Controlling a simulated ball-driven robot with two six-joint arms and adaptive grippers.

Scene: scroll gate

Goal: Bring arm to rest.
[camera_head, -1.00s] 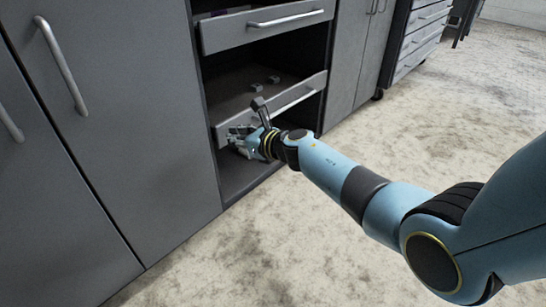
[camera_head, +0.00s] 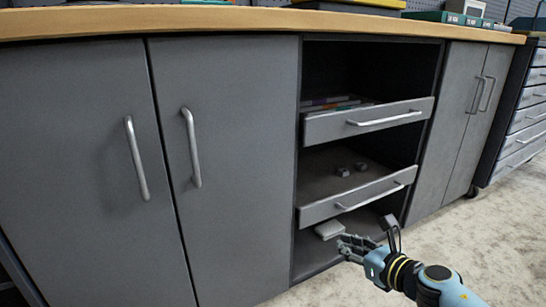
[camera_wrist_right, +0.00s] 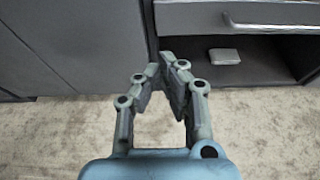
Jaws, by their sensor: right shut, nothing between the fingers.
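My right gripper (camera_head: 352,246) is in front of the lower part of the open shelf section in the head view, at the end of my blue arm. In the right wrist view the gripper (camera_wrist_right: 160,72) has its fingertips together with nothing between them, above the floor. A small light grey box (camera_head: 329,230) lies in the bottom compartment, just behind the fingers in the head view. The box also shows in the right wrist view (camera_wrist_right: 224,55), apart from the fingers. My left gripper is not in view.
Two pulled-out drawers, an upper one (camera_head: 368,121) and a lower one (camera_head: 358,195), have bar handles. Small dark objects (camera_head: 343,171) lie in the lower drawer. Closed grey cabinet doors (camera_head: 225,230) stand to the left. A wooden worktop (camera_head: 200,18) runs above. The floor (camera_head: 475,240) at right is clear.

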